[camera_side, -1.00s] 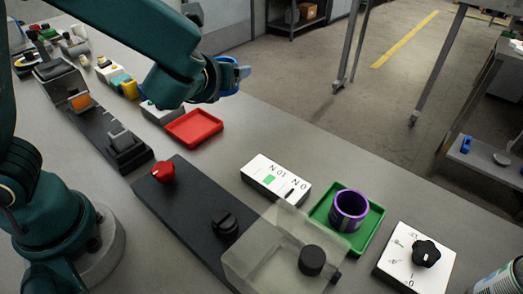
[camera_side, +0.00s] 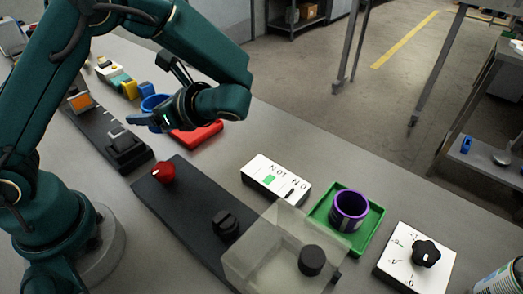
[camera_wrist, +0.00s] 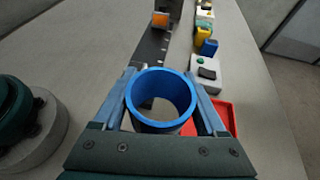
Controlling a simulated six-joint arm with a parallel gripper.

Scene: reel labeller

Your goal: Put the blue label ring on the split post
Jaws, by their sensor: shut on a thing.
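The blue label ring (camera_wrist: 162,124) is held between the two fingers of my gripper (camera_wrist: 160,90) in the wrist view, its round opening facing the camera. In the side view the ring (camera_side: 155,103) is above the table near the red tray, partly hidden by my gripper (camera_side: 150,114). My gripper is shut on it. I cannot tell for sure which part is the split post.
A red tray (camera_side: 205,137) lies beneath my gripper. A black panel (camera_side: 190,205) has a red knob (camera_side: 163,173) and a clear cover (camera_side: 262,262). A green tray (camera_side: 373,222) holds a purple ring (camera_side: 350,207). Coloured blocks (camera_side: 122,82) line the back left.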

